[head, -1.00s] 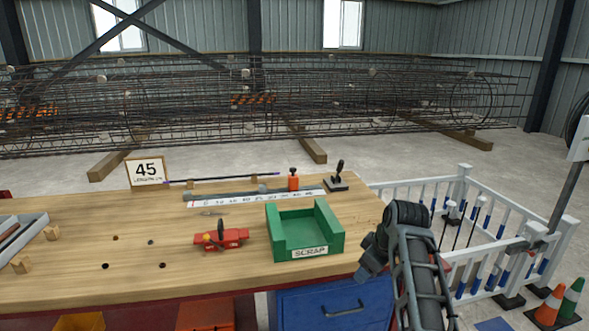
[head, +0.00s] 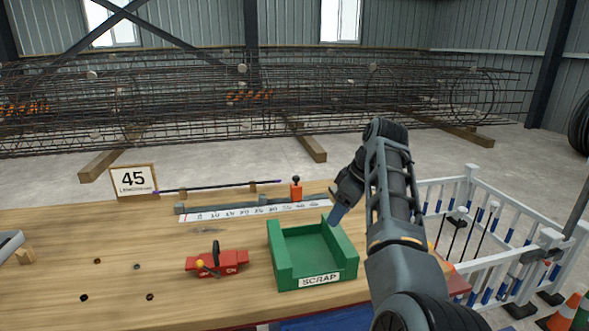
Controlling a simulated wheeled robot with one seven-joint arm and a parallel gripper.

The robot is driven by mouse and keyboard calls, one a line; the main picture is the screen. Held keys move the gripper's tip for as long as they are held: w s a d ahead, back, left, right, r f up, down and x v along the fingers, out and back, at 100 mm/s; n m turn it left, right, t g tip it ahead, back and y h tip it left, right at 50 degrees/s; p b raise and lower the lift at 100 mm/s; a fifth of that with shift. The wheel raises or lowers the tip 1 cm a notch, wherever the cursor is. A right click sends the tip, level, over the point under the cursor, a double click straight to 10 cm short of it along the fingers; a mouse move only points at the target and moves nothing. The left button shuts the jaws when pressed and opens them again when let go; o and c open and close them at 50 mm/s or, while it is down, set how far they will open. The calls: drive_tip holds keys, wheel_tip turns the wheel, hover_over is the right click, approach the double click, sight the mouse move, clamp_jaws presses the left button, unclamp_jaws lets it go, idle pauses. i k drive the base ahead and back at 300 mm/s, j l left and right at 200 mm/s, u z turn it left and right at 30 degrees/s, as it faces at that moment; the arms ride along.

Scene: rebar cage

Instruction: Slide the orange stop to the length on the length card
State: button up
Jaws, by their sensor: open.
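The length card (head: 133,181) stands at the back left of the bench and reads 45. The orange stop (head: 296,192), with a dark knob on top, sits on the grey rail behind the white scale (head: 228,213), toward the scale's right end. The scale's figures are too small to read surely. My gripper (head: 336,216) is open and empty, pointing down to the right of the stop and apart from it, above the back right corner of the green scrap box.
The green scrap box (head: 284,275) stands in front of the scale. A red tool (head: 216,263) with a black handle lies to its left. A dark bar (head: 220,187) rests on blocks behind the rail. The bench front left is mostly clear. White railing (head: 470,210) stands at the right.

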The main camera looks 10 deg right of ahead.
sight(296, 188)
drive_tip(key=i, duration=1.1)
